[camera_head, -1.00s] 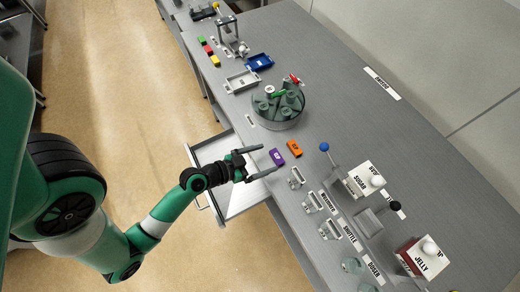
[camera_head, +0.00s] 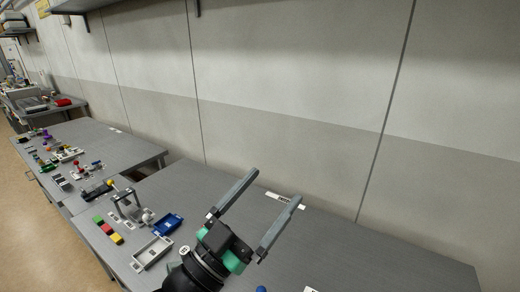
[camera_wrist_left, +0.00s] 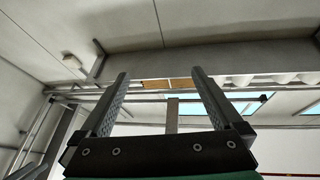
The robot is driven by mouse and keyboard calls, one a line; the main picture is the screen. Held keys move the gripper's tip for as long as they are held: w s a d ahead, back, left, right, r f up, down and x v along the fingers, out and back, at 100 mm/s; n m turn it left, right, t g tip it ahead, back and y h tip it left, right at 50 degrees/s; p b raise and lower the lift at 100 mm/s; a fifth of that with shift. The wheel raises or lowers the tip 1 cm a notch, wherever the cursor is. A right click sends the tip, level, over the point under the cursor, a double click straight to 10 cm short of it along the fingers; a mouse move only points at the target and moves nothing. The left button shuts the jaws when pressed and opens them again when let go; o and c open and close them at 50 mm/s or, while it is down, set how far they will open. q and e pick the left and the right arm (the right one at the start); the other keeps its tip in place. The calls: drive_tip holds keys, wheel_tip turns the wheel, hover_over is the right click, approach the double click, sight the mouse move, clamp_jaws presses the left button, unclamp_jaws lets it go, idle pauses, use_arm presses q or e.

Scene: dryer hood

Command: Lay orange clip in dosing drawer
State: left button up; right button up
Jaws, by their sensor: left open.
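My left gripper (camera_head: 277,186) is raised in front of the wall in the head view, with its two fingers wide apart and nothing seen between them. In the left wrist view the open fingers (camera_wrist_left: 160,74) point up toward the wall and ceiling fittings, with no clip held. The orange clip and the dosing drawer are outside the head view now. My right gripper is not in view.
A grey tray (camera_head: 152,253), a blue tray (camera_head: 167,224) and green, red and yellow blocks (camera_head: 108,229) stand on the bench left of my gripper. A small metal stand (camera_head: 128,205) is behind them. A second bench (camera_head: 135,148) lies farther left.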

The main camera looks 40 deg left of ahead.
use_arm(q)
drive_tip(key=s+d+r+t, duration=0.2)
drive_tip(key=s+r, duration=0.1)
drive_tip(key=r, duration=0.6)
drive_tip(key=s+d+r+n+t+h, duration=0.1)
drive_tip(key=s+d+r+t, duration=0.1)
drive_tip(key=r, duration=0.7)
drive_tip(key=shift+s+d+r+t, duration=0.15)
drive_tip(key=shift+s+d+t, duration=0.15)
drive_tip(key=shift+s+d, duration=0.7)
drive_tip(key=shift+s+a, duration=0.25)
drive_tip(key=shift+a, duration=0.05)
drive_tip(key=c, duration=0.5)
drive_tip(key=shift+o, duration=0.2)
